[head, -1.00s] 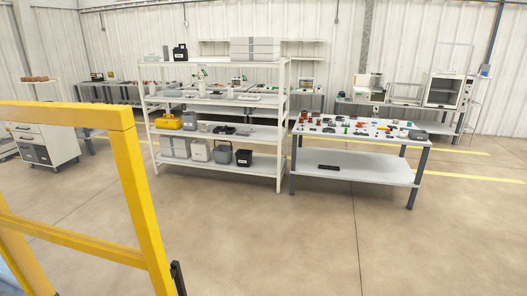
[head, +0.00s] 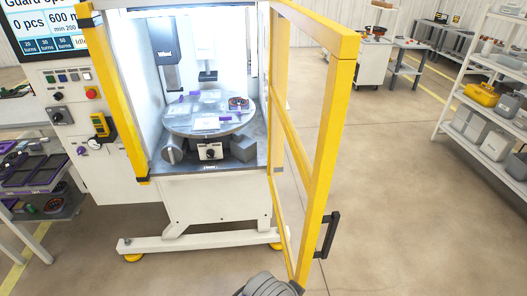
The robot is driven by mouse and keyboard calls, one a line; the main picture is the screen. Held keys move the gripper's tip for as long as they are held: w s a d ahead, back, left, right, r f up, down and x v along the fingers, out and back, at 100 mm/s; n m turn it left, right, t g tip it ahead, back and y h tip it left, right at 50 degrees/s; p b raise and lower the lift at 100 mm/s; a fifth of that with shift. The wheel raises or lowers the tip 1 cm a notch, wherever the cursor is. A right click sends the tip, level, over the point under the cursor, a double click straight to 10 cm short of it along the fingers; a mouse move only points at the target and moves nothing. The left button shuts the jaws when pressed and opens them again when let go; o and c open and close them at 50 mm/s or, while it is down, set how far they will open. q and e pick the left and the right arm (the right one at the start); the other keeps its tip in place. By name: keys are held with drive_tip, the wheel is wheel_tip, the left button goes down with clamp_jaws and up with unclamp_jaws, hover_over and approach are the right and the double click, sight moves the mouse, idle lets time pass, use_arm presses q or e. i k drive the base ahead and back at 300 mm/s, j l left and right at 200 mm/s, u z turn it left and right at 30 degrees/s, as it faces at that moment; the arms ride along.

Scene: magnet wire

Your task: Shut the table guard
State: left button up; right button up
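The table guard (head: 335,140) is a yellow-framed door, and it stands swung open on the right side of a white machine (head: 220,200). A black handle (head: 328,234) is fixed to its outer post. Inside the machine's opening is a round grey table (head: 205,128) with purple clamps and small parts on it. A grey part of my arm (head: 270,285) shows at the bottom edge, close below the guard's lower end. Contact with the guard cannot be told. Neither gripper's fingers are in view.
A control panel (head: 75,110) with a screen, buttons and a red knob is left of the opening. A rack with dark trays (head: 38,175) stands at far left. White shelves (head: 480,85) are at far right. The floor right of the guard is clear.

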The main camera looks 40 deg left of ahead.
sight(344, 43)
drive_tip(key=i+l+u, duration=0.15)
drive_tip(key=u, duration=0.35)
drive_tip(key=i+l+u, duration=0.15)
drive_tip(key=u, duration=0.35)
drive_tip(key=l+u, duration=0.25)
drive_tip(key=u, duration=0.25)
drive_tip(key=i+l+u, duration=0.45)
drive_tip(key=u, duration=0.3)
drive_tip(key=k+l, duration=0.1)
drive_tip(key=k, duration=0.4)
drive_tip(key=i+u, duration=0.1)
